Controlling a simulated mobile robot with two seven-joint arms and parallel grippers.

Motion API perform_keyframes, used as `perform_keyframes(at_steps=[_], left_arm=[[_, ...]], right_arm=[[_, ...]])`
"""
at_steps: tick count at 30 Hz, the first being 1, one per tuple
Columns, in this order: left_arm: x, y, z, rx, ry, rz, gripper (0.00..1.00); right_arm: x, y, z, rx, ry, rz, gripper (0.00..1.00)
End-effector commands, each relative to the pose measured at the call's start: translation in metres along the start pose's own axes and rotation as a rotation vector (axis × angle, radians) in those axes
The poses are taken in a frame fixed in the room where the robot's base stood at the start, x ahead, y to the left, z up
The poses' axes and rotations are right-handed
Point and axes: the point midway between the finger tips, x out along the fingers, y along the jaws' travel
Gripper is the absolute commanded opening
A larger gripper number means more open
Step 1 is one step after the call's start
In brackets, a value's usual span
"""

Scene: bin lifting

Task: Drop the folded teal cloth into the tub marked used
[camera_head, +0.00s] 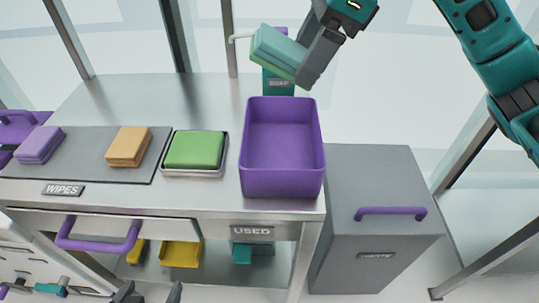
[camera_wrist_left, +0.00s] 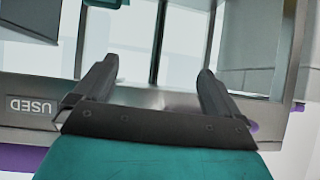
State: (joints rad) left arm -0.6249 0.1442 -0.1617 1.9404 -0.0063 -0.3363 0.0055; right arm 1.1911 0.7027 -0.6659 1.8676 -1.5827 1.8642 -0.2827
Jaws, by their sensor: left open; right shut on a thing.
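The folded teal cloth (camera_head: 272,50), with a greenish edge, is held tilted in the air by my right gripper (camera_head: 298,58). It is above and behind the purple tub, in front of a teal soap dispenser. The tub (camera_head: 283,185) stands empty at the right end of the steel counter, above a label reading USED (camera_head: 252,230). That label also shows upside down in the left wrist view (camera_wrist_left: 32,106). My left gripper (camera_head: 148,291) is low in front of the counter, with only its fingertips showing. In the left wrist view its jaws (camera_wrist_left: 148,82) are open and empty.
A green cloth lies in a steel tray (camera_head: 194,173) left of the tub. Orange (camera_head: 128,146) and purple (camera_head: 40,145) cloths lie on a grey mat marked WIPES. A grey bin (camera_head: 375,215) with a purple handle stands right of the counter. A purple handle (camera_head: 98,240) juts from the front.

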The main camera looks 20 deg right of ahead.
Motion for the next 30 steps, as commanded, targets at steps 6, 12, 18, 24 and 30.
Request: perform_keyframes(at_steps=[6, 12, 18, 24, 30], left_arm=[[0.002, 0.001, 0.004, -0.001, -0.001, 0.001, 0.98], [0.004, 0.002, 0.007, -0.002, -0.002, 0.002, 0.98], [0.005, 0.002, 0.009, -0.002, -0.002, 0.003, 0.98], [0.005, 0.002, 0.010, -0.002, -0.002, 0.003, 0.98], [0.006, 0.002, 0.011, -0.002, -0.002, 0.003, 0.98]], right_arm=[[0.033, 0.002, -0.016, 0.024, 0.004, -0.002, 0.12], [0.083, 0.003, -0.037, 0.022, 0.004, -0.001, 0.12], [0.125, 0.004, -0.056, 0.021, 0.003, -0.003, 0.12], [0.142, 0.004, -0.063, 0.018, 0.001, -0.006, 0.12], [0.162, 0.005, -0.072, 0.020, 0.002, -0.003, 0.12]])
